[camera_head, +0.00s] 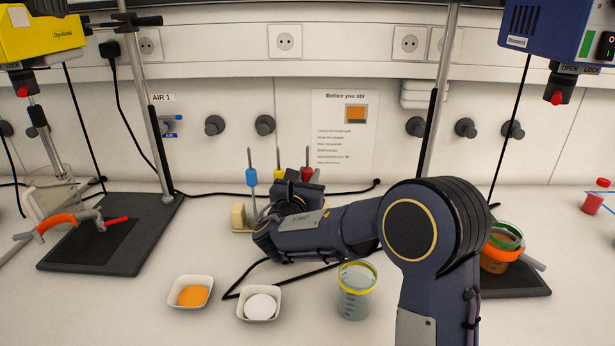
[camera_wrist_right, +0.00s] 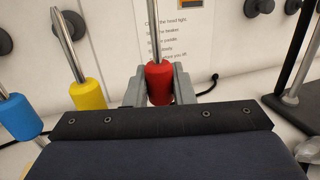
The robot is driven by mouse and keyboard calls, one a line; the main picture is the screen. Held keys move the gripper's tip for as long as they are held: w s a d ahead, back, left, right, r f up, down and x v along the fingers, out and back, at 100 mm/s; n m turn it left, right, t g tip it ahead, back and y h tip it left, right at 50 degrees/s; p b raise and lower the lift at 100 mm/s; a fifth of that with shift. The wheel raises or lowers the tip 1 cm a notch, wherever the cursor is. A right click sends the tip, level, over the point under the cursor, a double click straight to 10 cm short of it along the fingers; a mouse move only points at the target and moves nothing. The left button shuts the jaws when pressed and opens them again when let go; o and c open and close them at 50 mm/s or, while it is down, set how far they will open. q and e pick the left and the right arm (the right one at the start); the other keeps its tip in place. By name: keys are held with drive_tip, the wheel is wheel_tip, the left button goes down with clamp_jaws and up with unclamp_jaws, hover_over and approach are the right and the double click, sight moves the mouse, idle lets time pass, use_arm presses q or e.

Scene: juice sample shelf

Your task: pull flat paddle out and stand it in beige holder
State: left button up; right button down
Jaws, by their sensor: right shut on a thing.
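A red-handled tool (camera_head: 307,174) with a thin upright metal shaft is between the fingers of my right gripper (camera_head: 304,188). The wrist view shows the red handle (camera_wrist_right: 158,82) gripped from both sides; the shaft's top is out of that view. A blue-handled tool (camera_head: 251,177) and a yellow-handled tool (camera_head: 279,174) stand upright to its left. They also show in the wrist view, blue (camera_wrist_right: 18,115) and yellow (camera_wrist_right: 88,95). The beige holder (camera_head: 238,216) is partly hidden behind my right wrist. I cannot tell whether the red tool touches it. My left gripper is out of view.
A yellow-rimmed beaker (camera_head: 355,292), a dish of orange powder (camera_head: 190,292) and a dish of white powder (camera_head: 259,302) stand in front. A yellow stirrer (camera_head: 38,35) hangs at left, a blue stirrer (camera_head: 553,30) at right. An orange-banded beaker (camera_head: 497,258) is partly behind my arm.

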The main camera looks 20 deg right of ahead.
drive_tip(key=c, duration=1.2)
unclamp_jaws()
drive_tip(key=shift+o, duration=0.2)
drive_tip(key=v, duration=0.7)
drive_tip(key=shift+s+a+b, duration=0.25)
drive_tip(key=shift+s+b, duration=0.05)
drive_tip(key=shift+b, duration=0.15)
